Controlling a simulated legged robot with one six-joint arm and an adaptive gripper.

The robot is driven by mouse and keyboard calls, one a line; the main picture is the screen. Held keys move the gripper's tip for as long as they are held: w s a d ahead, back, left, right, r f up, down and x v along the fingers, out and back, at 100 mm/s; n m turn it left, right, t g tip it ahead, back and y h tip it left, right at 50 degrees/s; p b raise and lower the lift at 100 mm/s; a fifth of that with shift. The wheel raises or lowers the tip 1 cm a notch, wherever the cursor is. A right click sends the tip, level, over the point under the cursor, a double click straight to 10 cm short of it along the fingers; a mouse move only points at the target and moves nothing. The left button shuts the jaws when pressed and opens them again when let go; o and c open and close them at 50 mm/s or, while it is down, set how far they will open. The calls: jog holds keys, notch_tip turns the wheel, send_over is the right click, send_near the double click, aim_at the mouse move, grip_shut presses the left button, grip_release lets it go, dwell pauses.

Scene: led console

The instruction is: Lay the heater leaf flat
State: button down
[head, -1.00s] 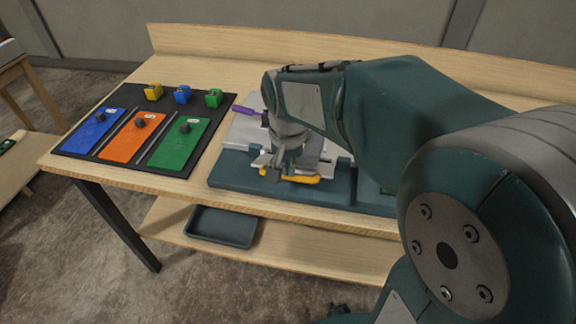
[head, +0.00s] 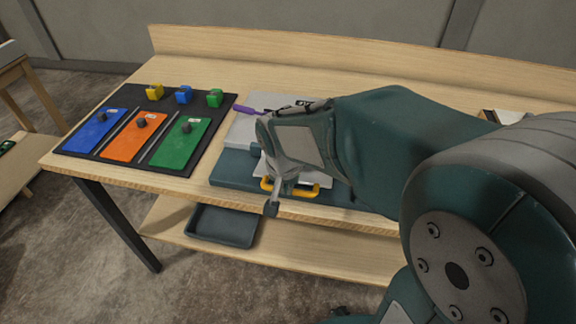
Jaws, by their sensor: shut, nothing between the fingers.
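A teal console base (head: 228,168) lies on the bench. A pale plate with a yellow handle (head: 300,192) at its front edge, seemingly the heater leaf, is partly hidden behind my gripper and arm. I cannot tell whether it lies fully flat. My arm hides the console's right part.
A black mat (head: 75,147) at left holds blue (head: 92,132), orange (head: 130,138) and green (head: 178,145) plates with dark knobs, and three small coloured blocks behind them. A dark tray (head: 222,226) sits on the lower shelf, below my gripper.

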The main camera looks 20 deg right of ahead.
jog(key=shift+s+a+f, duration=0.1)
jog(key=shift+s+f, duration=0.05)
jog(key=shift+f, duration=0.8)
jog(key=shift+s+f, duration=0.1)
jog(key=shift+f, duration=0.8)
jog(key=shift+w+r, duration=0.1)
